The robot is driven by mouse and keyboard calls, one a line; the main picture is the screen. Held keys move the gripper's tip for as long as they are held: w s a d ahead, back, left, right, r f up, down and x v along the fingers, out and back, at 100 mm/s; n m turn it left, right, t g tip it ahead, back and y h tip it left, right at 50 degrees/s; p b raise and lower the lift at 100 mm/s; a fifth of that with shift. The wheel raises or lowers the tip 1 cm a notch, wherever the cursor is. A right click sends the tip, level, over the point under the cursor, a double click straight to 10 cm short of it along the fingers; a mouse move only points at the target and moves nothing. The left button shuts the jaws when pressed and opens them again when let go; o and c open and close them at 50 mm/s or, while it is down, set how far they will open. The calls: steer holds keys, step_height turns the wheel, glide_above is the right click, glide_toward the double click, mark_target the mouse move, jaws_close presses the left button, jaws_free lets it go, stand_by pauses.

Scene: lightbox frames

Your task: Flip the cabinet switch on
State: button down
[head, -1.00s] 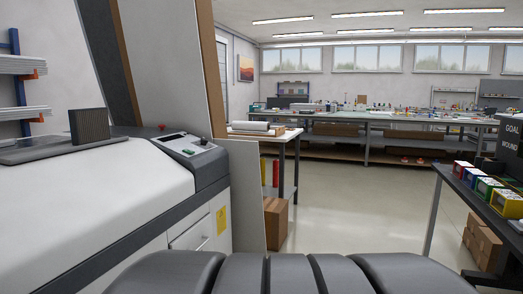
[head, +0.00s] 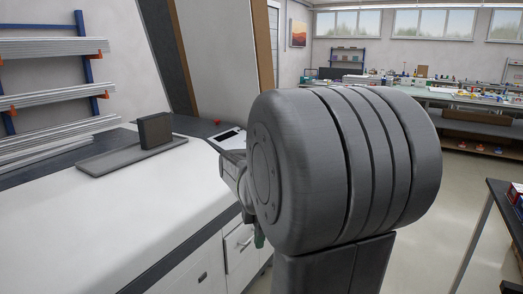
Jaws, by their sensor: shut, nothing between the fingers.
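I cannot make out a cabinet switch in the head view. A white cabinet-like machine (head: 190,205) fills the left, with drawers and handles (head: 240,238) low on its front. Its control panel (head: 228,138), with a small red knob (head: 217,122), shows only in part at the far end. My large dark grey arm joint covers the rest of the panel and part of the drawer front. My gripper cannot be made out; a pale link and a small greenish piece show at the joint's left edge, and I cannot tell what the greenish piece is.
A dark block on a flat grey base (head: 154,131) lies on the machine top. A blue rack (head: 92,75) holding white sheets stands behind it. A dark table (head: 507,205) stands at right. Grey floor (head: 445,195) is clear between.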

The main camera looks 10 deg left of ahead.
steer(key=w+a+r+n+y+p, duration=0.1)
steer(key=a+r+n+p, duration=0.4)
steer(key=a+r, duration=0.5)
step_height(320, 180, up, 2)
steer(key=w+n, duration=0.1)
steer(key=n, duration=0.1)
steer(key=shift+a+r+n, duration=0.15)
steer(key=shift+a+n, duration=0.15)
steer(key=shift+a, duration=0.1)
steer(key=shift+w, duration=0.15)
